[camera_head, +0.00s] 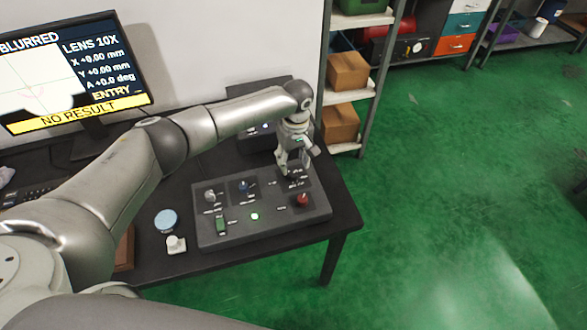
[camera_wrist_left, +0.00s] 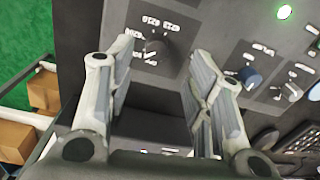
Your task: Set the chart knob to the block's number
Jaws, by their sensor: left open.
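A dark control panel (camera_head: 270,222) lies on the black table. In the left wrist view a dark knob (camera_wrist_left: 154,46) sits among several small white labels, too blurred to read surely; it is likely the chart knob. My left gripper (camera_head: 291,170) points down over the panel's back right part and hides this knob in the head view. In the left wrist view the open fingers (camera_wrist_left: 157,53) stand on either side of the knob, with clear gaps. I cannot make out a numbered block. My right gripper is not in view.
A monitor (camera_head: 75,70) reads "NO RESULT". A pale blue disc (camera_head: 165,219) and small white object (camera_head: 176,244) lie left.

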